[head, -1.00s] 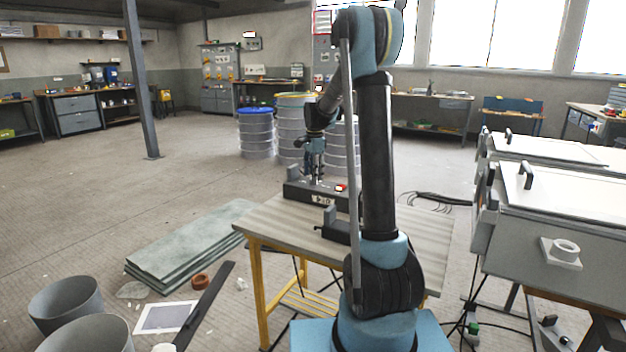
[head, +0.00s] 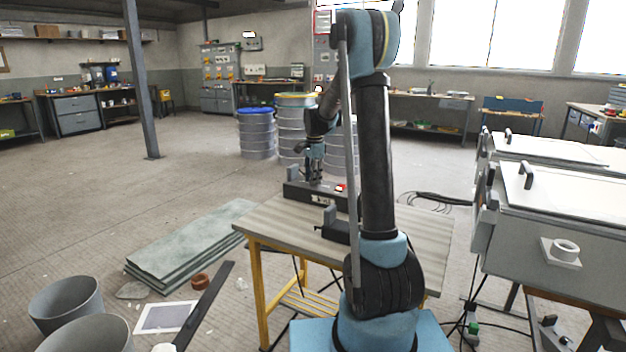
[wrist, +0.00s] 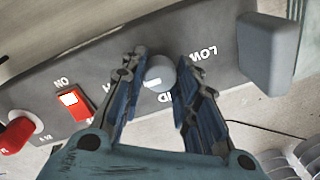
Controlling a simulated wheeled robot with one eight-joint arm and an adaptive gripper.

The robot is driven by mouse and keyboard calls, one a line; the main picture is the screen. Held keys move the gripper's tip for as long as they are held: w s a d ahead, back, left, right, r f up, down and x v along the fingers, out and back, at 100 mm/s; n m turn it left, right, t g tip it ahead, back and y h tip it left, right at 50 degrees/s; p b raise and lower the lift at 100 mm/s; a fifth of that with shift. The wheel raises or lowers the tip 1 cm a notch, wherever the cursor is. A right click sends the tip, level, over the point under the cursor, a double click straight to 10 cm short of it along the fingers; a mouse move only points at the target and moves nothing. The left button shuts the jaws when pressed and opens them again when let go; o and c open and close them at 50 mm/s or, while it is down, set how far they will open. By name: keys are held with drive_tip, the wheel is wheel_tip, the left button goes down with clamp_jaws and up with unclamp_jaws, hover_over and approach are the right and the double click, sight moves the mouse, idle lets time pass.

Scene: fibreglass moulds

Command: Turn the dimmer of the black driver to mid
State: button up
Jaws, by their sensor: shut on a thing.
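The black driver (head: 300,191) stands on the far part of the table in the head view; its dark front panel (wrist: 215,84) fills much of the wrist view. The round grey dimmer knob (wrist: 162,72) is on that panel, with a white mark on its lower-left side. The word LOW (wrist: 203,57) appears upside down right of the knob, and a partly hidden label ending in ID is just below it. My gripper (wrist: 162,66) has a finger on each side of the knob and is shut on it. In the head view my gripper (head: 315,180) reaches down to the driver.
Left of the knob are a lit red switch (wrist: 72,103) marked ON and a red part (wrist: 15,136). A grey block (wrist: 269,52) sticks out to the right. The wooden table (head: 277,222) also bears a dark stand (head: 333,227). Metal drums (head: 257,135) stand behind.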

drive_tip(key=n, duration=0.8)
drive_tip(key=shift+d+n, duration=0.1)
drive_tip(key=shift+n, duration=0.2)
drive_tip(key=n, duration=0.4)
drive_tip(key=shift+g, duration=0.3)
drive_tip(key=shift+w+n, duration=0.1)
drive_tip(key=shift+n, duration=2.4)
drive_tip(key=o, duration=1.1)
drive_tip(key=shift+c, duration=0.2)
